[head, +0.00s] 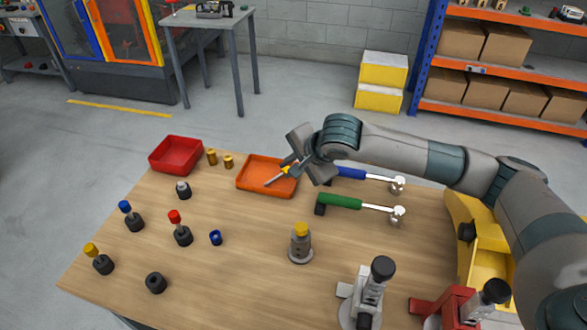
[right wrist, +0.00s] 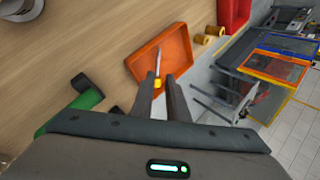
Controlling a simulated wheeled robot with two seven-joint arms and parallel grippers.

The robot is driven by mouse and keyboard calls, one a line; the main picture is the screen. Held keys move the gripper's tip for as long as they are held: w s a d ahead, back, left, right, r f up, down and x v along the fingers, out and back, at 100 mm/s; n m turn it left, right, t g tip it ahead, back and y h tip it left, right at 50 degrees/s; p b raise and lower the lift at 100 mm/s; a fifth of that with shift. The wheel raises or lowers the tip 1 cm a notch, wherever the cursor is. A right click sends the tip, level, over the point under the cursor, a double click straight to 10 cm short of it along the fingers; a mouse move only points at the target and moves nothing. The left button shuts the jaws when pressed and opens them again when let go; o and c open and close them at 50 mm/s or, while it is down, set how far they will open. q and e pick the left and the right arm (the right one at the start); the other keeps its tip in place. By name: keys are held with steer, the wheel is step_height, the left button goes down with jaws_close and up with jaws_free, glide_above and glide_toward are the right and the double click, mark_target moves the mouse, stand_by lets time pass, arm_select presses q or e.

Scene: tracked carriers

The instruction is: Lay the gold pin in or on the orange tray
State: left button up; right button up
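The gold pin (head: 273,181) has a silver shaft and a yellow-gold band, and it sits between the fingertips of my right gripper (head: 293,167). The pin also shows in the right wrist view (right wrist: 158,65), its shaft pointing away from the fingers. My right gripper (right wrist: 158,84) looks closed on the banded part. The orange tray (head: 246,186) lies on the table under the pin and fingers; in the right wrist view (right wrist: 137,66) the pin shows against its floor. The pin looks above the tray, but the height of the gap cannot be told. My left gripper is out of view.
A red tray (head: 176,155) and two gold cylinders (head: 211,157) stand left of the orange tray. A green-handled tool (head: 340,202) and a blue-handled tool (head: 350,173) lie to its right. Several colour-topped pieces stand at the left. A yellow-capped fixture (head: 300,243) stands in front.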

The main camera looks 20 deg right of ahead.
steer(key=shift+v, duration=1)
